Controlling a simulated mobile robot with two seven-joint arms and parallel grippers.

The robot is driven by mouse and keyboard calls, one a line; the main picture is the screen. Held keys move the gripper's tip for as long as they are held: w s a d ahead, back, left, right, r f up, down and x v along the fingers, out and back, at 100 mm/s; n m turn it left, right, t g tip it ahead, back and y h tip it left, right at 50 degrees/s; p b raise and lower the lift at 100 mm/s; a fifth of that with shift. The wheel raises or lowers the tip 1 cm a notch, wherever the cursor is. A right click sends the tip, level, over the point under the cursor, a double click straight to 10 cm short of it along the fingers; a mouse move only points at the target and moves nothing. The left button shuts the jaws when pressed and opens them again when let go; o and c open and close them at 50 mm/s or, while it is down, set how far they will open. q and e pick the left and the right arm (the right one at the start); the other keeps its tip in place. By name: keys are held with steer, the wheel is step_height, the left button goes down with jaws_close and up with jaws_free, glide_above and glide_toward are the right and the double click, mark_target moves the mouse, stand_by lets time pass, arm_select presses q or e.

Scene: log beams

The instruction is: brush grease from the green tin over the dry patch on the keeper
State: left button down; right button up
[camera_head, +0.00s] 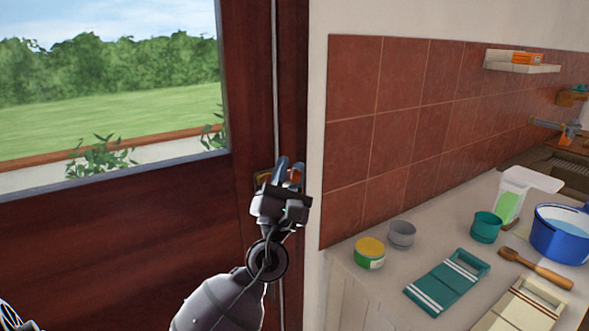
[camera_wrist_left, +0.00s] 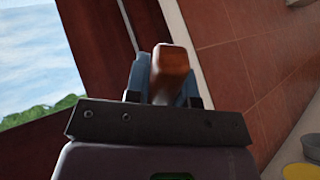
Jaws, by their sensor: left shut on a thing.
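My left gripper (camera_head: 290,174) is at the edge of the dark red door, beside the jamb. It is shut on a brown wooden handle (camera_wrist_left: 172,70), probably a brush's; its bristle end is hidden. A small brass-coloured piece (camera_head: 262,179), perhaps the keeper, shows just left of the fingers, mostly covered by them. I cannot make out the dry patch. The green tin (camera_head: 369,257), with a white band and yellow top, stands at the counter's near left corner. Its yellow top (camera_wrist_left: 300,172) also shows in the wrist view. My right gripper is not in view.

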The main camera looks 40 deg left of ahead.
arm_select(q)
steer(key=shift+w, duration=0.1)
steer(key=shift+w+d, duration=0.2)
steer(key=shift+w, duration=0.25)
stand_by(0.6)
